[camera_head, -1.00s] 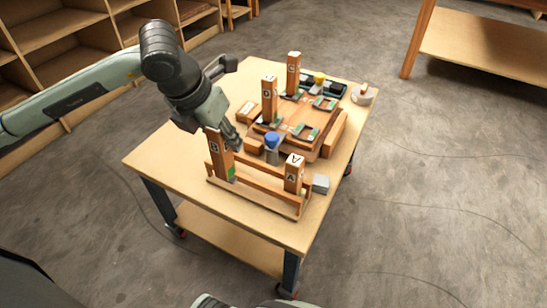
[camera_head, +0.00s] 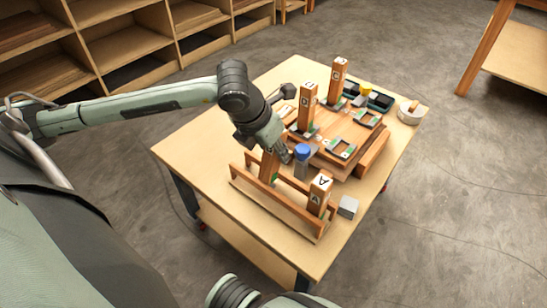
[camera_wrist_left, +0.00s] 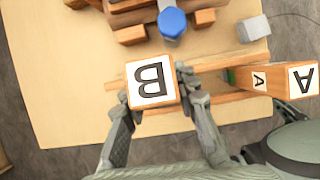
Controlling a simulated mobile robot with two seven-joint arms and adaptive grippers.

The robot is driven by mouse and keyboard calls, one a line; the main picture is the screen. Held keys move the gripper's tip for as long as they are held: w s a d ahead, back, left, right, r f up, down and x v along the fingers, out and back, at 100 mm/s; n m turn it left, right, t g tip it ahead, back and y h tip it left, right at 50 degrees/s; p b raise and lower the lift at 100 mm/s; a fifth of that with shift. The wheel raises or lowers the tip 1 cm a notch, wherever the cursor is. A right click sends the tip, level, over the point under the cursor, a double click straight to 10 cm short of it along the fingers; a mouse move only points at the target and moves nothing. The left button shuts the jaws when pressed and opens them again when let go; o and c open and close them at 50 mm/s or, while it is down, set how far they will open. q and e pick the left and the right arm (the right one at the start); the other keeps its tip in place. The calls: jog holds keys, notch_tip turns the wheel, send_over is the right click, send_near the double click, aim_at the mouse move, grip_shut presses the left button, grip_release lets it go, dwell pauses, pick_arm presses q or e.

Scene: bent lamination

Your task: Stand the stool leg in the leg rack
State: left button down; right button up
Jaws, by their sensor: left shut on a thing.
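The stool leg (camera_head: 268,166) is a square wooden post, and its end marked B (camera_wrist_left: 151,82) faces the camera in the left wrist view. My left gripper (camera_head: 276,150) is shut on its upper part, with one finger on each side in the wrist view. The leg rack (camera_head: 285,211) is a low wooden frame with two long rails near the table's front. The held leg shows between or over the rails at the rack's left part. I cannot tell whether its foot is seated. Another leg, marked A (camera_head: 319,193), stands in the rack's right end.
A blue-capped bottle (camera_head: 302,160) stands close behind the held leg. A wooden stool seat (camera_head: 345,135) with two upright legs lies behind it. A grey block (camera_head: 348,207) sits right of the rack. The table's left part (camera_head: 200,150) is clear.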

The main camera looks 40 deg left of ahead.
aim_at(272, 162)
pick_arm(q)
jog(key=f, duration=0.1)
jog(key=s+f, duration=0.1)
jog(key=shift+f, duration=0.35)
jog(key=shift+f+g, duration=0.1)
jog(key=shift+g, duration=0.2)
pick_arm(e)
jog(key=shift+w+r, duration=0.1)
jog(key=shift+w, duration=0.2)
pick_arm(q)
jog(key=c, duration=1.5)
grip_release()
jog(key=o, duration=0.3)
jog(key=shift+a, duration=0.1)
jog(key=shift+w+r, duration=0.1)
jog(key=shift+r, duration=0.1)
jog(key=shift+r, duration=0.1)
